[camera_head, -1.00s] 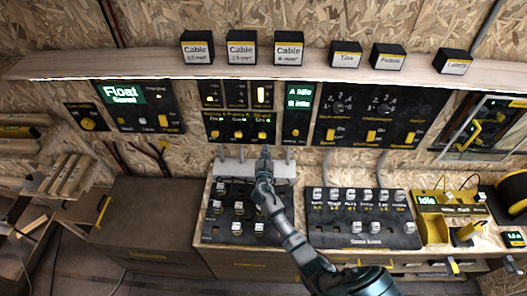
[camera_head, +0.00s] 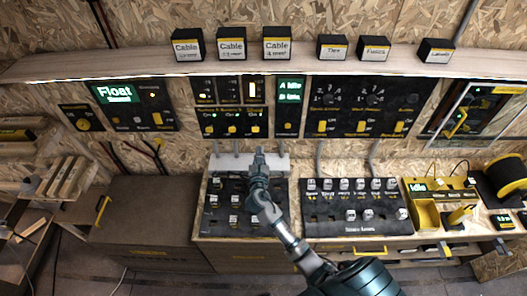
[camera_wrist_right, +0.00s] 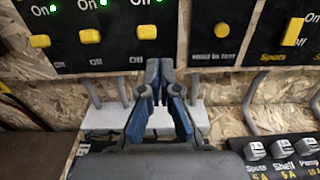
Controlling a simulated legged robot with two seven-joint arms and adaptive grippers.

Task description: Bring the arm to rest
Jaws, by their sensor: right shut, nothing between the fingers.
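My right gripper (camera_head: 259,153) is at the end of the dark arm that comes in from the lower right in the head view. Its fingers are together and empty, just below the black panel (camera_head: 233,122) with three yellow switches. The wrist view shows the fingertips (camera_wrist_right: 160,68) meeting in front of the panel's lower edge, apparently with nothing between them. Three yellow switches with green lights (camera_wrist_right: 93,36) sit above them in that view. My left gripper is not in view.
A pale block (camera_head: 275,164) with grey conduits stands behind the gripper. Black boards with small switches (camera_head: 345,222) lie on the bench to either side of the arm. A yellow tray (camera_head: 428,215) and a spool (camera_head: 508,178) are at the right. Labelled boxes (camera_head: 277,45) line the shelf.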

